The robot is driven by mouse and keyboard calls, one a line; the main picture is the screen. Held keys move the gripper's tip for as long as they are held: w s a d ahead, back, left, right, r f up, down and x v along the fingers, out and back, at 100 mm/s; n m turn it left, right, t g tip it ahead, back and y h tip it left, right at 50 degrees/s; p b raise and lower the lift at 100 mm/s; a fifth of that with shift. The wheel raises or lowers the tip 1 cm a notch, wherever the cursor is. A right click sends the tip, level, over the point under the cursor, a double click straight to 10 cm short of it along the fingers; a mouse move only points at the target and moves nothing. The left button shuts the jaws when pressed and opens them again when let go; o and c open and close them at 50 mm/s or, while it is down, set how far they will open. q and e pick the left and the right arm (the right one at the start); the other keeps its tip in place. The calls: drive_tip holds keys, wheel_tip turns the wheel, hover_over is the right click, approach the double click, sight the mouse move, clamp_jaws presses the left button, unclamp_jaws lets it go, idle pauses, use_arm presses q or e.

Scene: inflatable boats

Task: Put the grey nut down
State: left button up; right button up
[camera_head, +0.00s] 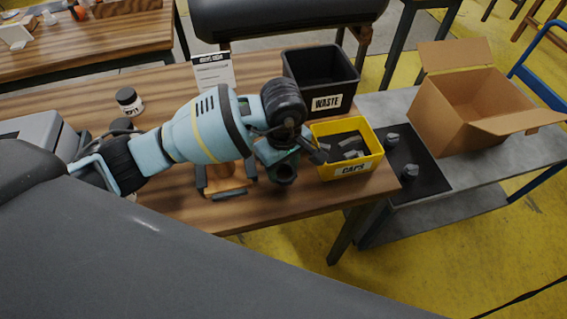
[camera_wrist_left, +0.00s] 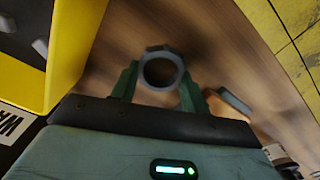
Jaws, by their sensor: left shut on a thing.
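My left gripper (camera_head: 284,168) is over the wooden table (camera_head: 300,203), just left of the yellow CAPS bin. In the left wrist view its green fingers (camera_wrist_left: 160,82) are shut on the grey nut (camera_wrist_left: 161,49), a ring with an open hole. The nut sits between the fingertips with bare wood behind it; I cannot tell how high it is above the wood. In the head view the nut (camera_head: 285,178) shows only small and dark below the gripper. My right gripper is not in view.
The yellow CAPS bin (camera_head: 366,166) holds grey pieces, with the black WASTE bin (camera_head: 300,69) behind it. A dark mat (camera_head: 427,179) with grey caps and an open carton (camera_head: 440,115) are at right. A large grey inflatable tube (camera_head: 180,255) fills the front.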

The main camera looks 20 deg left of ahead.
use_arm(q)
drive_tip(key=o, duration=1)
drive_tip(key=shift+c, duration=0.2)
drive_tip(key=shift+r, duration=0.35)
wheel_tip(320, 180, up, 12)
drive_tip(key=shift+p, duration=0.35)
drive_tip(key=shift+f, duration=0.1)
